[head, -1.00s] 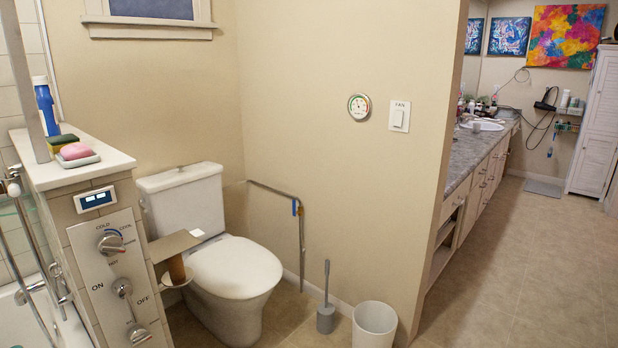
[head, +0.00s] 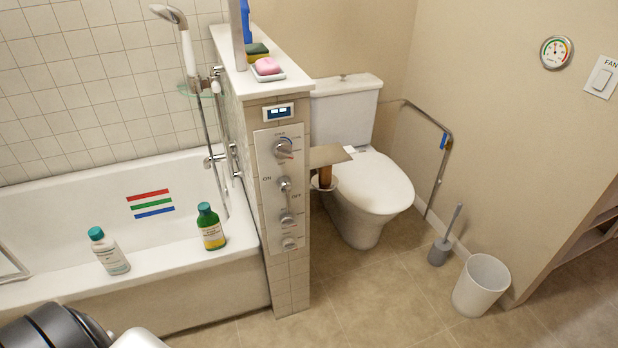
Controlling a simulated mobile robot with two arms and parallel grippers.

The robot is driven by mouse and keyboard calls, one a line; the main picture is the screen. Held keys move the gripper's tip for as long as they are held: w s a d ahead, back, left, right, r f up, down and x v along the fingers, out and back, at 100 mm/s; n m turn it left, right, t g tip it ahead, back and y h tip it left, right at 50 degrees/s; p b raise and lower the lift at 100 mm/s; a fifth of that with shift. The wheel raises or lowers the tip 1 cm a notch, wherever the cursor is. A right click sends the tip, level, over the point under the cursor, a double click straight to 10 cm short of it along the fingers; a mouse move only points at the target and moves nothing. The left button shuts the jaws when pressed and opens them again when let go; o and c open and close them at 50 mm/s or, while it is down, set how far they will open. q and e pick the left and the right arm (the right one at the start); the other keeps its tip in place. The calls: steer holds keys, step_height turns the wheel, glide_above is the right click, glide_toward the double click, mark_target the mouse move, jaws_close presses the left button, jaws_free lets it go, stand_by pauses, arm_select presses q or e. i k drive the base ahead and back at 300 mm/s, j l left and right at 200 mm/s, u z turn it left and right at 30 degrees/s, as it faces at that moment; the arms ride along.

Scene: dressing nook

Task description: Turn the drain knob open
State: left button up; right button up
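A metal control panel (head: 272,165) is set in the end of the tiled half-wall beside the bathtub. From top to bottom it carries a round temperature knob (head: 283,149), an ON/OFF lever (head: 285,185), a smaller knob (head: 287,220) and a lowest knob (head: 289,243). The labels by the two lower knobs are too small to read, so I cannot tell which is the drain knob or its setting. Part of my own arm shows at the bottom left corner. Neither gripper is in view.
The white bathtub (head: 180,270) has a white bottle (head: 110,254) and a green bottle (head: 211,230) on its rim. The toilet (head: 368,190) and a paper holder (head: 328,157) stand right of the panel. A bin (head: 481,287) is farther right. Floor before the panel is clear.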

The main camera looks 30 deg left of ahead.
mark_target(288, 245)
steer(key=u, duration=1.05)
